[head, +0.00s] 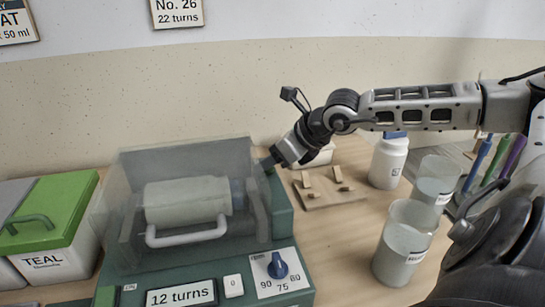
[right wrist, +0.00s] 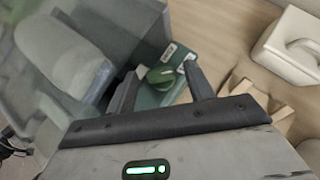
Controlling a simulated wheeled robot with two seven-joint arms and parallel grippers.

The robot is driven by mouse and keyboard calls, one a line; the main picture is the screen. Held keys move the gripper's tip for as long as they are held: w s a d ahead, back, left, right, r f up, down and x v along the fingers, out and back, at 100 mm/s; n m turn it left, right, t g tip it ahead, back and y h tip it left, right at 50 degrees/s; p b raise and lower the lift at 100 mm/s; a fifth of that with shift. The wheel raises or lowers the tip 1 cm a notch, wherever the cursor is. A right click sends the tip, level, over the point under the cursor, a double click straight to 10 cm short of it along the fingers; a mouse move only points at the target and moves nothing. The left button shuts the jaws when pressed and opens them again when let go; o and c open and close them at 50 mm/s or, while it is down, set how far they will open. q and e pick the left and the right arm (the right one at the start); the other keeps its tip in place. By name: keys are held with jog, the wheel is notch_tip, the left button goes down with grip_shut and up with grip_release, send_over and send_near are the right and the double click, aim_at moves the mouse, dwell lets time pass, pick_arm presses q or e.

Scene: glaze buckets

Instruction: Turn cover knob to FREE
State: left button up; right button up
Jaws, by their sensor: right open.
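The cover knob (right wrist: 160,77) is a green knob on the green side of the machine in the right wrist view. Small white labels (right wrist: 179,55) sit beyond it; their text is too small to read. My right gripper (right wrist: 163,82) is open, and the knob appears between its two fingers. I cannot tell whether they touch it. In the head view the right gripper (head: 268,161) is at the right side of the clear cover (head: 185,165), and the cover knob is hidden. The cover is down over a pale jar (head: 187,200). My left gripper is not in view.
A wooden rest (head: 328,190), a white bottle (head: 388,161) and two clear beakers (head: 403,243) stand to the right. A green-lidded TEAL bucket (head: 48,225) is at left.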

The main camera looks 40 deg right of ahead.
jog(key=c, duration=1)
